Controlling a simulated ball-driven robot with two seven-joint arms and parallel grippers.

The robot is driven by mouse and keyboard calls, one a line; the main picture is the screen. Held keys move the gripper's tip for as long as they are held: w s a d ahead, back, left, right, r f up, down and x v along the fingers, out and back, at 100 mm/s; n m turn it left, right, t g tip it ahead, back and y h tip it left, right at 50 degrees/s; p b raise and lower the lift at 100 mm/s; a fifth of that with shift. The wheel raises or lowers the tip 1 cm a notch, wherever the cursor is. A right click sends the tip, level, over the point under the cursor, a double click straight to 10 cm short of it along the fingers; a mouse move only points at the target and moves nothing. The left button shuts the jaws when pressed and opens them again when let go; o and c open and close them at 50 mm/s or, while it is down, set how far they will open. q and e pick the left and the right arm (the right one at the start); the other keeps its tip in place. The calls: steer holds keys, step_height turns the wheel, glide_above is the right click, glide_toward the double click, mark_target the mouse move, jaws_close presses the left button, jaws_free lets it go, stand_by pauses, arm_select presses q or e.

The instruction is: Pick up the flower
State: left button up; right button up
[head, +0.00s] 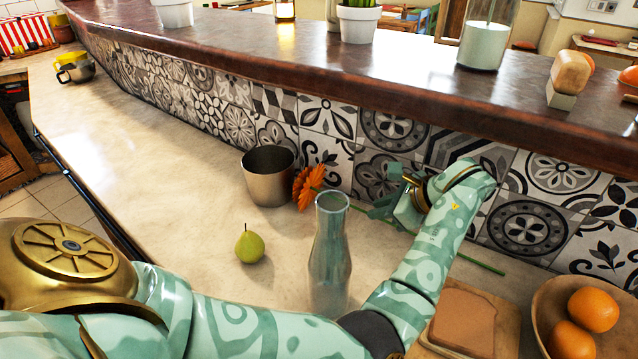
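The flower has an orange head (307,187) and a long green stem (480,262). The head is beside a metal cup, and the stem runs to the right behind a glass vase and my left gripper. My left gripper (382,205) is at the middle of the stem, in front of the tiled wall. Its fingers overlap the stem in the picture, and I cannot tell whether they are closed on it. My forearm hides part of the stem. My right gripper is out of view.
The clear glass vase (331,250) stands upright close to my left arm. The metal cup (269,178) and a green pear (249,246) are to its left. A bread board (440,338) and an orange bowl (545,300) are at the lower right.

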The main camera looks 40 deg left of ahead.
mark_target(364, 211)
arm_select(q)
steer(key=b+x, duration=0.3)
steer(key=x, duration=0.1)
steer(key=shift+a+f, duration=0.2)
steer(key=shift+f, duration=0.15)
steer(key=shift+a+f, duration=0.2)
steer(key=shift+a, duration=0.2)
steer(key=shift+s+r, duration=0.1)
steer(key=shift+r, duration=0.1)
jaws_close()
steer(key=shift+r, duration=0.1)
